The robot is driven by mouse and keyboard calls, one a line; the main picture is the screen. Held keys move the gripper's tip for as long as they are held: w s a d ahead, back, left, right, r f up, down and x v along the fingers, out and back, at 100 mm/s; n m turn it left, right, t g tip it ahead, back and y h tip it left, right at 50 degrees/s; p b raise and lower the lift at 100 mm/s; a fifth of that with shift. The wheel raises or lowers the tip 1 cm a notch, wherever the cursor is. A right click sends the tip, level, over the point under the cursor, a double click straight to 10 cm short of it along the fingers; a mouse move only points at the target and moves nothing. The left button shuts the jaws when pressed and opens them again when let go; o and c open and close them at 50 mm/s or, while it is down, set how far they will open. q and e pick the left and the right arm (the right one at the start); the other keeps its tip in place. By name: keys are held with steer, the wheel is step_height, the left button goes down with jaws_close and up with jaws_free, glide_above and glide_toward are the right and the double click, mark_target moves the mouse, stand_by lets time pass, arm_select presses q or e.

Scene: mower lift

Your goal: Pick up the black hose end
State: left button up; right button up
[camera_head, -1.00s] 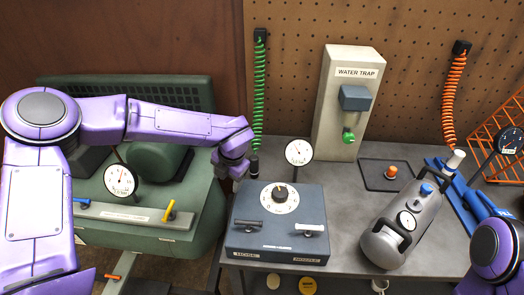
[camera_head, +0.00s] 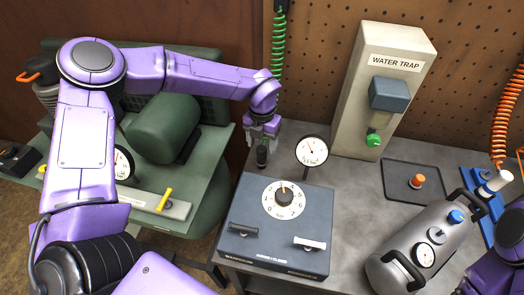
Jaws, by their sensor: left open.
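The black hose end (camera_head: 262,156) hangs low at the foot of the green coiled hose (camera_head: 278,45), just behind the blue-grey control box. My left gripper (camera_head: 263,138) points down right at the hose end, its open fingers just above or around the top of it. I cannot tell whether they touch it. The gripper and wrist hide the lower part of the green coil. Part of my right arm shows at the lower right edge, but its gripper is out of the picture.
The control box (camera_head: 270,225) with a dial and two handles stands close in front. A round gauge (camera_head: 311,150) rises beside the hose end. The water trap (camera_head: 380,90), a dark tray (camera_head: 400,183) and a grey cylinder (camera_head: 425,250) are to the right. A green compressor (camera_head: 165,128) is at left.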

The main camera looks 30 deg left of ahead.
mark_target(261, 148)
arm_select(q)
steer(key=f, duration=0.1)
steer(key=f+p, duration=0.1)
steer(key=f, duration=0.1)
steer(key=f+p, duration=0.1)
steer(key=shift+w+a+f, duration=0.15)
steer(key=shift+w+a, duration=0.15)
steer(key=shift+w, duration=0.05)
steer(key=shift+f, duration=0.45)
steer(key=c, duration=1.2)
